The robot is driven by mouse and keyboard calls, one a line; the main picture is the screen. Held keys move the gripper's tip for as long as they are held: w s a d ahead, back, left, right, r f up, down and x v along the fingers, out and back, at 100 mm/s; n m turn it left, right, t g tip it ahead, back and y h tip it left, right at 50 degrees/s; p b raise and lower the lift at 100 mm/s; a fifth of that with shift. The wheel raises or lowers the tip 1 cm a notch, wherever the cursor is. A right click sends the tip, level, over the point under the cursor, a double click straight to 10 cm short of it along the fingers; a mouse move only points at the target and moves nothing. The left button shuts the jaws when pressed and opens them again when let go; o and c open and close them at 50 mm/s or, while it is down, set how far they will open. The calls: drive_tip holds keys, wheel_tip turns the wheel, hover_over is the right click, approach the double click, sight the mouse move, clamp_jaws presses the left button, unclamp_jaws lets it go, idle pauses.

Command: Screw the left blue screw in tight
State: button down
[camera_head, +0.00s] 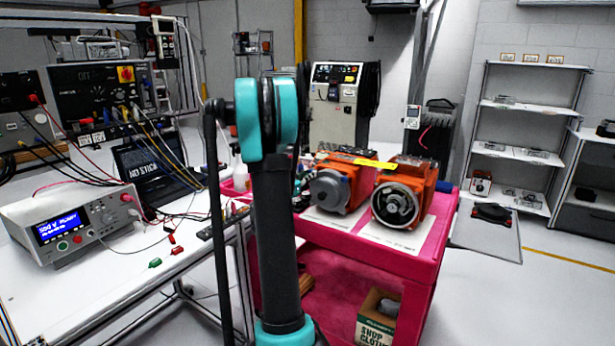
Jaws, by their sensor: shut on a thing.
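Two orange servo motors stand on white sheets on a red cart (350,252). The left motor (340,188) has a grey round end cover facing me. The right motor (402,200) shows an open round end with a pale ring and a dark centre. No blue screw can be made out on either motor at this size. My arm, dark with teal joints, stands upright in front of the cart's left part and hides things behind it. My gripper cannot be seen, so its hold on anything does not show.
A white bench at left carries a power supply (72,222) with a lit blue display, a laptop (148,165), cables and small connectors. A box of shop cloths (376,318) sits on the cart's lower shelf. Shelves (525,130) stand at right.

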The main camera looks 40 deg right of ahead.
drive_tip(key=shift+a+m, duration=0.1)
drive_tip(key=shift+m, duration=7.5)
drive_tip(key=c, duration=1.4)
unclamp_jaws()
drive_tip(key=v, duration=1.2)
